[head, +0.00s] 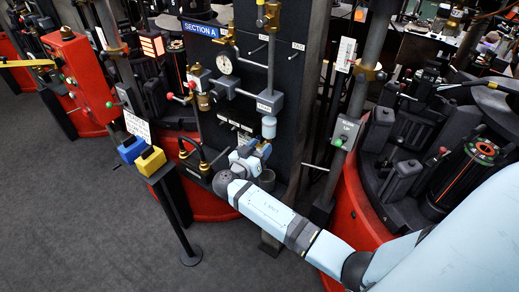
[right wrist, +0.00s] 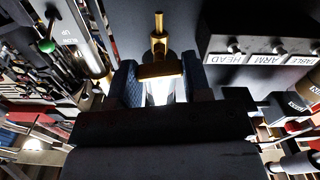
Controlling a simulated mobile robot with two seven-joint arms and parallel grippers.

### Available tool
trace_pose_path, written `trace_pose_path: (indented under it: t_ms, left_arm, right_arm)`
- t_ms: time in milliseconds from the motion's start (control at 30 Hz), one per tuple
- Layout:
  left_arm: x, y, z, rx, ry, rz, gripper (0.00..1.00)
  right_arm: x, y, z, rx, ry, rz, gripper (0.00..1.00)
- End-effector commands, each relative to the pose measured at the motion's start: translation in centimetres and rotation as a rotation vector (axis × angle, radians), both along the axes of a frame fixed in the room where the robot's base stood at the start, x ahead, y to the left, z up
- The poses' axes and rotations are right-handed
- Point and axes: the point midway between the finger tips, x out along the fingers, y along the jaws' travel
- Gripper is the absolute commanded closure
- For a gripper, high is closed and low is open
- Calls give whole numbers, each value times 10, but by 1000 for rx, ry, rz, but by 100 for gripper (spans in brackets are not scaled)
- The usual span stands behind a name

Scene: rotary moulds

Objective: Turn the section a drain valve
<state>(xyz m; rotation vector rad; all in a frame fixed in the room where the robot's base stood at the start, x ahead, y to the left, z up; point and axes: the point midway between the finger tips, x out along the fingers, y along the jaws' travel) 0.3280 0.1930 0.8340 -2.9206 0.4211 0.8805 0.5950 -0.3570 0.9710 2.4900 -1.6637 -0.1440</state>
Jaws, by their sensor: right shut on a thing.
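My right gripper (head: 250,152) is at the lower part of the dark panel below the blue SECTION A sign (head: 201,29). In the right wrist view its two blue fingers (right wrist: 160,75) are shut on a brass valve piece, which I take to be the drain valve (right wrist: 159,69). A brass stem (right wrist: 158,24) stands out from it, in line with the gap between the fingers. In the head view my gripper and wrist hide most of the valve, so its turn angle cannot be read there. My left gripper is not in view.
A pressure gauge (head: 225,65) and pipework are above the gripper. A black box labelled HEAD and ARM (right wrist: 265,48) sits close by in the wrist view. Yellow and blue boxes on a post (head: 150,160) stand to the left. Grey floor is clear at lower left.

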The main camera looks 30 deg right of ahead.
Motion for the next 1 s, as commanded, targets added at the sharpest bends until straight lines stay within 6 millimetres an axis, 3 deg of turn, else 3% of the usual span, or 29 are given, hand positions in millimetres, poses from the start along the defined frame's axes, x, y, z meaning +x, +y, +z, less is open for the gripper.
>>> trace_pose_path:
  t_ms: [333,1000]
  left_arm:
    - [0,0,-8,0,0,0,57]
    - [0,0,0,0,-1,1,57]
  right_arm:
    - [1,1,-1,-121,292,0,79]
    - [2,1,-1,-315,764,1,79]
